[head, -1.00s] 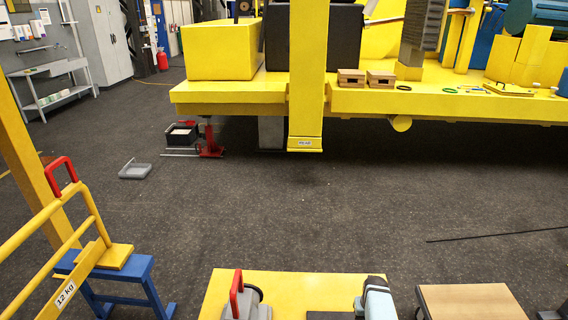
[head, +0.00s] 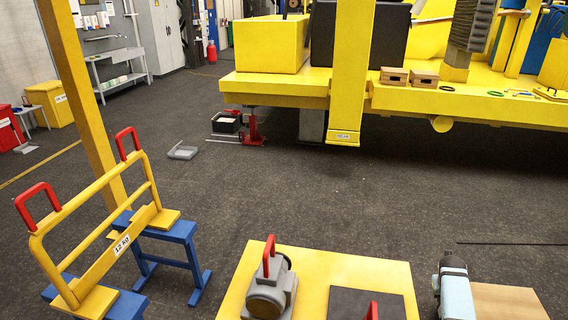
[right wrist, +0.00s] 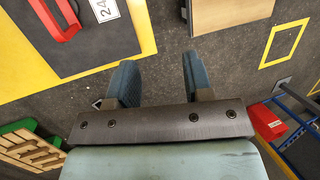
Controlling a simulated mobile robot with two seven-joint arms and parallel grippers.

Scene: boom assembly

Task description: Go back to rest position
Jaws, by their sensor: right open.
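My right gripper (right wrist: 160,78) is open in the right wrist view, its two dark blue fingers apart with nothing between them. In the head view my right gripper (head: 452,262) and light blue wrist show at the lower right. They are between a yellow-topped stand (head: 316,268) and a wooden-topped surface (head: 508,302). In the right wrist view floor shows between the fingers. My left gripper is in neither view.
The stand carries a grey part with a red handle (head: 268,258) and a black plate (head: 352,302). A yellow rail frame (head: 95,188) rests on blue trestles (head: 172,228) at left. The yellow machine (head: 275,88) is at the back.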

